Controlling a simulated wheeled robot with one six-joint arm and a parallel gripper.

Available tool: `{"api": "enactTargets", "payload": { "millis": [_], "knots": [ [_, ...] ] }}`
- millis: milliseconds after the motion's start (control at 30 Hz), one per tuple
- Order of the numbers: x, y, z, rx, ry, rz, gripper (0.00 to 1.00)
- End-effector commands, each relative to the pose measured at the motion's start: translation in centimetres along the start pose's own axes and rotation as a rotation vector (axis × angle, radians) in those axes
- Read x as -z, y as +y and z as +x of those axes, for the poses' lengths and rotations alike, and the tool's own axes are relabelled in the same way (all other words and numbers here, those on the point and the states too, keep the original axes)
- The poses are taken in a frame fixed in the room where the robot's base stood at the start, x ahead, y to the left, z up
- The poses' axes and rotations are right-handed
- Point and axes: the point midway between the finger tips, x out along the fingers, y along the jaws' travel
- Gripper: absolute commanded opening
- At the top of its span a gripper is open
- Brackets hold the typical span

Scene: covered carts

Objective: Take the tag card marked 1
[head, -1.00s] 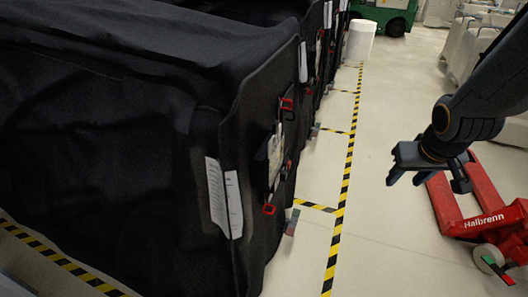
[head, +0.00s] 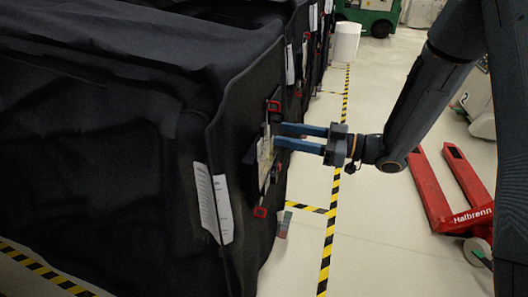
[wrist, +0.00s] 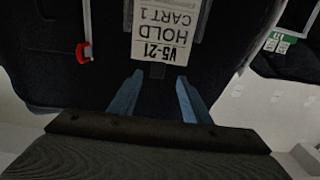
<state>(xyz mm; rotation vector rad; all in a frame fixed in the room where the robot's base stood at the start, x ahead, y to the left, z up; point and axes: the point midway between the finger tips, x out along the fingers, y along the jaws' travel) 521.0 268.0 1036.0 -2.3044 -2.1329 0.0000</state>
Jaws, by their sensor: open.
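The tag card (wrist: 161,34) hangs on the black cover of the nearest cart (head: 110,160). In the wrist view it is white and upside down, reading "CART 1", "HOLD" and "V5-21". In the head view the card (head: 265,157) is seen nearly edge-on. My gripper (head: 279,136) is open, with its blue fingers pointing left at the cart's end face, close to the card. In the wrist view my gripper (wrist: 160,80) has its fingertips apart, just below the card in the picture. Nothing is visible between the fingers except a small dark piece near the card's edge.
Red clips (head: 260,212) sit at the holder's edges; one shows in the wrist view (wrist: 83,53). White sheets (head: 213,206) hang left of the holder. More covered carts stand behind. A red pallet truck (head: 452,195) stands at right.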

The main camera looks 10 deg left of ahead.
Motion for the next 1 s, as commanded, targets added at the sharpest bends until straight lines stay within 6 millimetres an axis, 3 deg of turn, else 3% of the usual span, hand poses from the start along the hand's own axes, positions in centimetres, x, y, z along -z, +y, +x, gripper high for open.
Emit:
{"api": "enactTargets", "payload": {
  "millis": [600,900,1000],
  "knots": [
    [0.7,0.3,6.8,0.001,-0.001,0.0,0.44],
    [0.5,0.4,7.2,-0.001,-0.001,-0.001,0.44],
    [0.5,0.4,7.2,-0.001,-0.001,-0.001,0.29]
  ]
}}
